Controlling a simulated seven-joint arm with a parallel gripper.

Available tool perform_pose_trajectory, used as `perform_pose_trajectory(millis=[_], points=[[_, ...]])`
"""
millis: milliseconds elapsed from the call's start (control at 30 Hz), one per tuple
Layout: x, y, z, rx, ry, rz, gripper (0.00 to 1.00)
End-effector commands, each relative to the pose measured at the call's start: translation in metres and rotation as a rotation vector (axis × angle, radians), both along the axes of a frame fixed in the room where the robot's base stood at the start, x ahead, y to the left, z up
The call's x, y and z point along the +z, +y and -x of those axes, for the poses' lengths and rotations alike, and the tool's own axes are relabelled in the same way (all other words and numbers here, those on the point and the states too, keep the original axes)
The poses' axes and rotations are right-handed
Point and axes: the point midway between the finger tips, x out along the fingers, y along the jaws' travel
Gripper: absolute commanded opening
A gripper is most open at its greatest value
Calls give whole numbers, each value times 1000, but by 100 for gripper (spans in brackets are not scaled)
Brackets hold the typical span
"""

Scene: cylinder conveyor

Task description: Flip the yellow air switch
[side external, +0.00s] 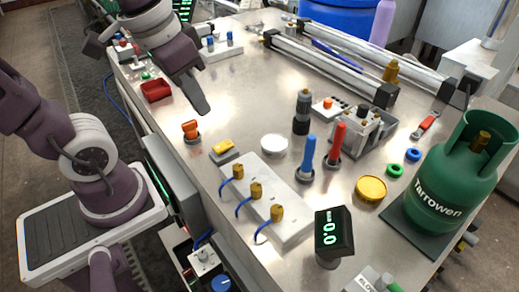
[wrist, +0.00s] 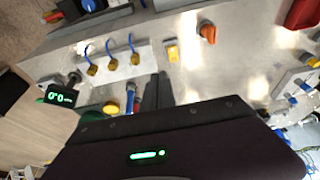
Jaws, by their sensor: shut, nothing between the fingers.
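The yellow air switch (side external: 222,147) appears as a small yellow block on a grey base on the metal table, left of the middle. In the wrist view, the yellow switch (wrist: 172,52) lies beyond the fingertips. My gripper (side external: 203,108) is shut and empty, pointing down above the table, behind the switch in the side view and apart from it. The closed fingers (wrist: 158,88) also show in the wrist view. Whether the switch is tilted one way is too small to tell.
An orange knob (side external: 190,130) stands just left of the switch. A white block (side external: 283,225) with several brass fittings and blue hoses lies in front. A white disc (side external: 274,145), a blue handle (side external: 309,153) and a red handle (side external: 336,138) stand to the right. Bare metal surrounds the fingertips.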

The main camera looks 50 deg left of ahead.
Motion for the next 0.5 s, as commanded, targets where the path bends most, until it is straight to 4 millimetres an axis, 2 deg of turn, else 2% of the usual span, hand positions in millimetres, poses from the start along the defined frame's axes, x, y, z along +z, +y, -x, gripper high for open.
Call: perform_pose_trajectory(millis=[33,100,200,500], points=[[7,-5,14,-5,-63,3,0],[11,-10,29,-6,-126,9,0],[12,-13,41,-6,-175,17,0],[13,-14,43,-3,-180,19,0]])
